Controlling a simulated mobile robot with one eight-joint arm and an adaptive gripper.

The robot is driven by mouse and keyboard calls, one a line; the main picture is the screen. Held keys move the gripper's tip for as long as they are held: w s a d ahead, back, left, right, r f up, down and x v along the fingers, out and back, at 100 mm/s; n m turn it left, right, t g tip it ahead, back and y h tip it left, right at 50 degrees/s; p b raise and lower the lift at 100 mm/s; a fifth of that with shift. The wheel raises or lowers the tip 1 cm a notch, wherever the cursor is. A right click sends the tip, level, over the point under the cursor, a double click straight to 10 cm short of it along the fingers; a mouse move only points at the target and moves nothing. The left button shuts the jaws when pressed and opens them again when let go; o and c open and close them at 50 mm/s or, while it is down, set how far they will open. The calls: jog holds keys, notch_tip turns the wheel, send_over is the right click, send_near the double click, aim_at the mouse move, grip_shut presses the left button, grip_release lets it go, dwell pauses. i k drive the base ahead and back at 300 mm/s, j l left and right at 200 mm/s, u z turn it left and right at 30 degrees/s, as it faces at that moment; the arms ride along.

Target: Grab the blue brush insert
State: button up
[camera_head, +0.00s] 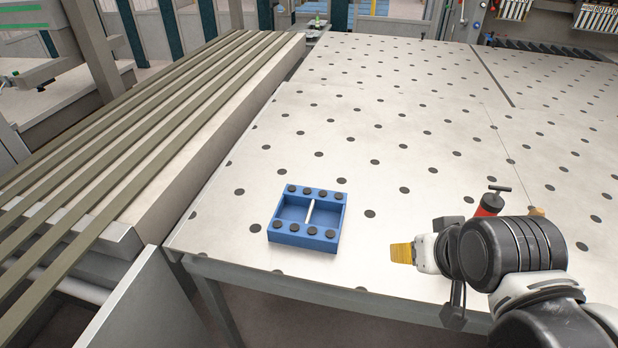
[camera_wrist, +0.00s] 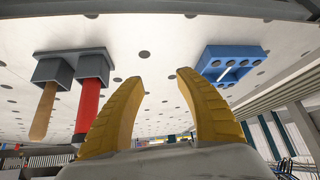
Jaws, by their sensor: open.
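The blue brush insert (camera_head: 303,240) is a shallow, open blue box with black round dots along two opposite rims and a thin pale strip inside. It sits on the dotted table, near its front left part. In the wrist view the insert (camera_wrist: 232,52) appears at upper right, beyond the fingertips. My gripper (camera_head: 402,253) is to the right of the insert in the head view, apart from it. Its yellow fingers (camera_wrist: 160,79) are spread apart with nothing between them.
A red-handled tool (camera_head: 490,205) and a wooden handle (camera_head: 537,212) stand behind my gripper. In the wrist view they sit in dark grey blocks (camera_wrist: 56,72). Long slatted rails (camera_head: 130,140) run left of the table (camera_head: 400,100). The tabletop around the insert is clear.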

aim_at(309, 218)
jog(key=k+j+z, duration=0.15)
jog(key=j, duration=0.25)
jog(key=j+z, duration=0.15)
jog(key=j, duration=0.3)
jog(key=k+j+z, duration=0.15)
jog(key=j, duration=0.25)
